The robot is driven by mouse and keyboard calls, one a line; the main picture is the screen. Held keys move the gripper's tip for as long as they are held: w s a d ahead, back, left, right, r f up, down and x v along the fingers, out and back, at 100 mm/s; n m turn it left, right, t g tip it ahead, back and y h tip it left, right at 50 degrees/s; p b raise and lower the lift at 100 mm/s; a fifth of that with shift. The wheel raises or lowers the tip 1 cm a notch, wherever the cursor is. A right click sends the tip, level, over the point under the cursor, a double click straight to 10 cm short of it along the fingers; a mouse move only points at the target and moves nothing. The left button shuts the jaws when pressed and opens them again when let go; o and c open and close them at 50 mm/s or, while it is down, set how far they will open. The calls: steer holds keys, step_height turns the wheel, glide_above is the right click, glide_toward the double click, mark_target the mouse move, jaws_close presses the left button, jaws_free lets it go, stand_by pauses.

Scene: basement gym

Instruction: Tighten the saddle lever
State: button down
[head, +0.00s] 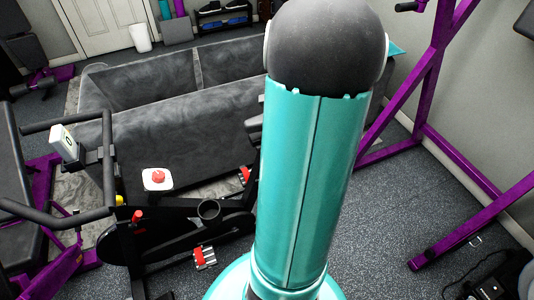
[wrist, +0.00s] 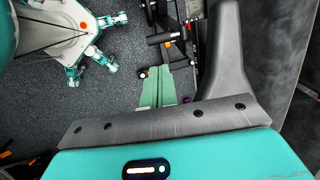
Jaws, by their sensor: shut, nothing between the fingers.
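The exercise bike (head: 165,235) stands left of my arm in the head view, and part of its dark frame (wrist: 182,50) shows in the wrist view. A grey curved shape (wrist: 226,60), which looks like the saddle, lies right of my fingers. A black cylindrical piece (wrist: 163,38) on the bike sits beyond the fingertips; I cannot tell whether it is the saddle lever. My gripper (wrist: 158,72) is shut and empty, its green fingers side by side, apart from that piece. My arm hides the gripper and probably the saddle in the head view.
Purple rack posts (head: 428,85) stand right. A black weight-bench pad (head: 12,165) is at far left. Speckled floor (head: 385,225) is clear right of my arm.

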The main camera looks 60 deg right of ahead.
steer(key=x, duration=1.4)
